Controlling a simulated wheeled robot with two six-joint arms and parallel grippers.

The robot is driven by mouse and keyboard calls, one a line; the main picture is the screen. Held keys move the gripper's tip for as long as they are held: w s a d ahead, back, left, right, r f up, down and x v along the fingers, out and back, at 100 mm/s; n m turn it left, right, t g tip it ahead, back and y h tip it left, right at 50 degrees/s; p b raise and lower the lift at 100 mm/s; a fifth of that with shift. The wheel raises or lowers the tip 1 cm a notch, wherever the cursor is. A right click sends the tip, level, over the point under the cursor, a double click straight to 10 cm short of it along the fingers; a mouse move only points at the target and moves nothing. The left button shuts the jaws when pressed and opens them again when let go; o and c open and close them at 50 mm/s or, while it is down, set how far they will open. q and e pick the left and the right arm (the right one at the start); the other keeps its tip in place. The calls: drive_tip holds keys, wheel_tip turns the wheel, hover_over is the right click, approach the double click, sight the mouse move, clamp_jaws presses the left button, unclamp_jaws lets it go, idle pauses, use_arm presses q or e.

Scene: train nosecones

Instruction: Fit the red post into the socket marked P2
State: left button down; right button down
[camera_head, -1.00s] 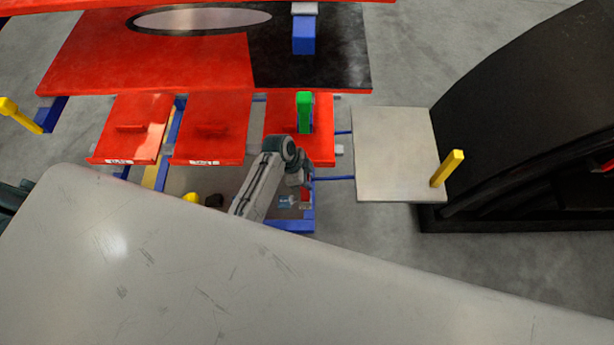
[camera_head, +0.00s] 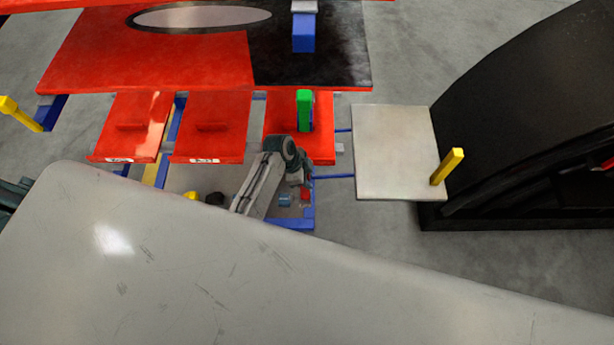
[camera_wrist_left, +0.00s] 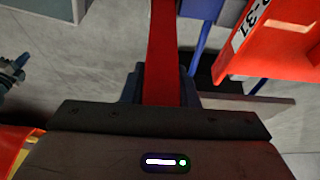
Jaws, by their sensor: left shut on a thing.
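My left gripper (camera_head: 304,180) hangs low beyond the pale surface, just below the red panel with the green block. In the left wrist view it is shut on the red post (camera_wrist_left: 162,50), a long red bar running up the picture from between the dark fingers. In the head view only a small red patch shows beside the gripper, and I cannot tell whether it is the post. I cannot read a P2 mark or make out that socket in either view. My right gripper is not in view.
A wide pale surface (camera_head: 250,260) fills the foreground. Red panels (camera_head: 205,125) with white labels lie beyond it. A green block (camera_head: 304,108) stands on another red panel. A grey plate (camera_head: 392,150) with a yellow post (camera_head: 448,167) is to the right, beside a large black curved body (camera_head: 520,120).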

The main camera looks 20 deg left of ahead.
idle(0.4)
use_arm(q)
drive_tip(key=shift+r, duration=0.1)
drive_tip(key=shift+p, duration=0.4)
idle(0.5)
drive_tip(key=shift+f+b, duration=0.95)
drive_tip(key=shift+f, duration=0.65)
drive_tip(key=c, duration=1.1)
unclamp_jaws()
drive_tip(key=shift+o, duration=0.2)
drive_tip(key=b+v, duration=0.1)
drive_tip(key=v, duration=0.9)
drive_tip(key=shift+r, duration=0.4)
drive_tip(key=shift+s+a, duration=0.1)
drive_tip(key=shift+a, duration=0.05)
